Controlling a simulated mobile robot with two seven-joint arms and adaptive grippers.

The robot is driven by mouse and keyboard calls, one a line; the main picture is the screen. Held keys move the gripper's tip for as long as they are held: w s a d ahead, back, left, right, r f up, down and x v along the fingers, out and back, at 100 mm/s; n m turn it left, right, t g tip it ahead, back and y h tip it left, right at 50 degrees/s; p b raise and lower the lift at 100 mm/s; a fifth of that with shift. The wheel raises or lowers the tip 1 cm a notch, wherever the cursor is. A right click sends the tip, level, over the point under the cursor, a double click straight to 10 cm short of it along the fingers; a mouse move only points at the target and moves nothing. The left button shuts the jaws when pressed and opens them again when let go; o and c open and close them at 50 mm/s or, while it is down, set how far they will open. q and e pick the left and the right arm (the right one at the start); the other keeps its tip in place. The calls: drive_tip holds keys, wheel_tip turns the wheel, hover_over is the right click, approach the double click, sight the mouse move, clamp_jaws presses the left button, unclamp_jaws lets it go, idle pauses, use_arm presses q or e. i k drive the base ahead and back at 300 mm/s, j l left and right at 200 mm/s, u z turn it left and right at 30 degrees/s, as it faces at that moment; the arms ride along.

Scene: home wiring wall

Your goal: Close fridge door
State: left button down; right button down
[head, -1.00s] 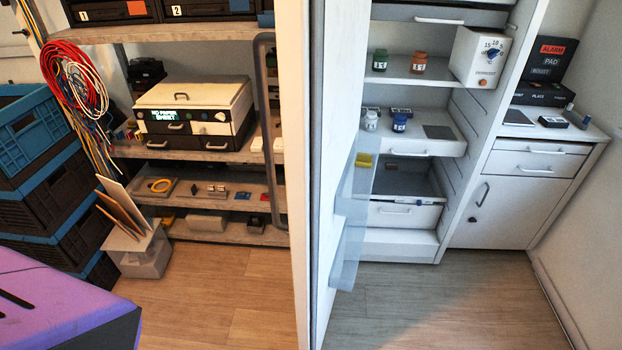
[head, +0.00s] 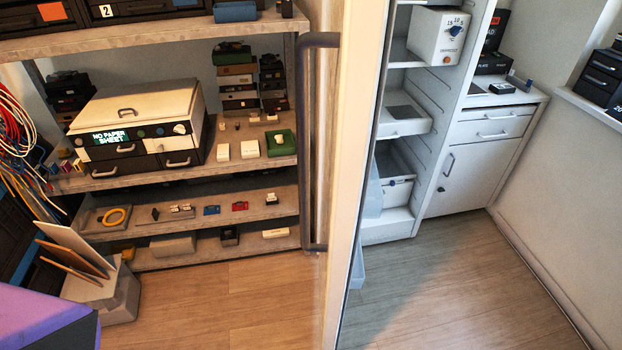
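The fridge door (head: 342,180) stands open and is seen nearly edge-on, running from top to bottom in the middle of the head view. Its long dark handle (head: 308,140) is on the left face. Translucent door bins (head: 372,192) stick out on its right side. The fridge interior (head: 403,122) shows to the right of the door, with white shelves, a drawer and a temperature dial box (head: 439,36). Neither of my grippers is in view.
A shelf rack (head: 190,185) with a printer-like box (head: 137,130) and small parts stands left of the door. A white cabinet (head: 480,150) is right of the fridge. Wooden floor (head: 420,290) is clear in front. A purple block (head: 40,318) fills the lower left corner.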

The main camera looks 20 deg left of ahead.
sight(356, 40)
drive_tip(key=i+j, duration=0.1)
drive_tip(key=j, duration=0.35)
drive_tip(key=j+z, duration=0.1)
drive_tip(key=j, duration=0.35)
drive_tip(key=k+z, duration=0.25)
drive_tip(key=k, duration=0.4)
drive_tip(key=i+j+u, duration=0.05)
